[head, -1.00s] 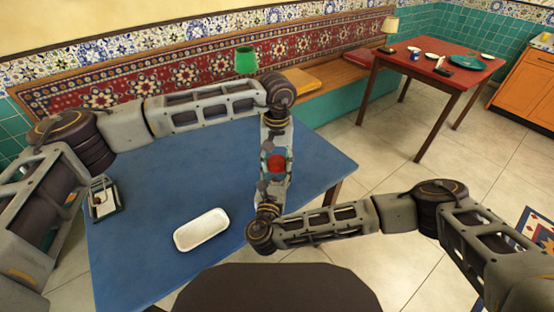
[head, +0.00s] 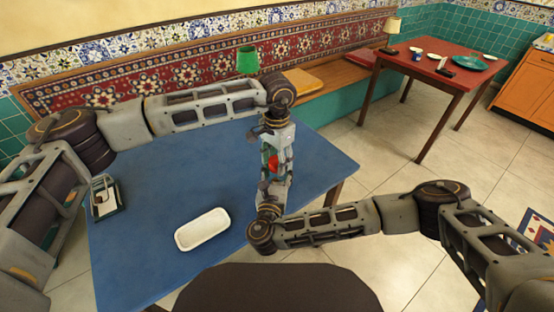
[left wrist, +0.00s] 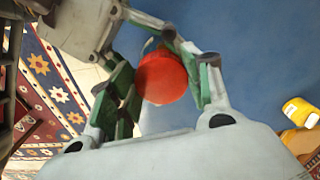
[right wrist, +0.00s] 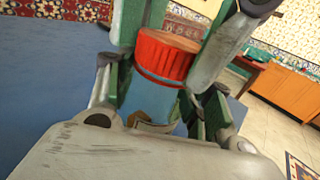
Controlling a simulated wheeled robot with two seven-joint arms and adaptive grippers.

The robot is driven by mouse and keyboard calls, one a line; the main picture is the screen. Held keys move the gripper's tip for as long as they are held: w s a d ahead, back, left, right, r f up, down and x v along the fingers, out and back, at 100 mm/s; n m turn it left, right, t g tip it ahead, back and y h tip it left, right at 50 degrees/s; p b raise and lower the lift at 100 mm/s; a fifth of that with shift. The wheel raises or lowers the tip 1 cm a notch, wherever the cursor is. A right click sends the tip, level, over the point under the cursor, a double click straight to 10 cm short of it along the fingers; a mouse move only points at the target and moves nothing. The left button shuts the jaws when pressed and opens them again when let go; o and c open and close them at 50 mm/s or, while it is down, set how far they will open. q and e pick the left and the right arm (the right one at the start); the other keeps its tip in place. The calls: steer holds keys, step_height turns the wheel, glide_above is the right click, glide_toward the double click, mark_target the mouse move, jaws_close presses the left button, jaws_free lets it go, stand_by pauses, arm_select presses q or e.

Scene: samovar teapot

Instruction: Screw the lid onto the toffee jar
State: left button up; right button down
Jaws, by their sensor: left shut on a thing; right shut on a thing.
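The red lid (head: 272,168) is partly hidden between my two grippers in the head view. The right wrist view shows the ribbed red lid (right wrist: 164,56) on top of the bluish jar (right wrist: 150,98), lined up with it; how far it is threaded cannot be told. My left gripper (head: 276,155) comes from above, shut on the lid, its green-padded fingers on either side. The left wrist view shows the lid's round red top (left wrist: 163,78). My right gripper (head: 271,190) is below, shut on the jar. The jar is mostly hidden in the head view.
The grippers are above the right part of the blue table (head: 130,240). A white tray (head: 202,230) lies near its front, and a small dark-framed stand (head: 104,197) is at the left. A red table (head: 440,66) stands farther back.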

arm_select(q)
steer(key=shift+m, duration=0.3)
steer(key=o, duration=0.8)
steer(key=shift+r, duration=2.25)
steer(key=shift+c, duration=0.5)
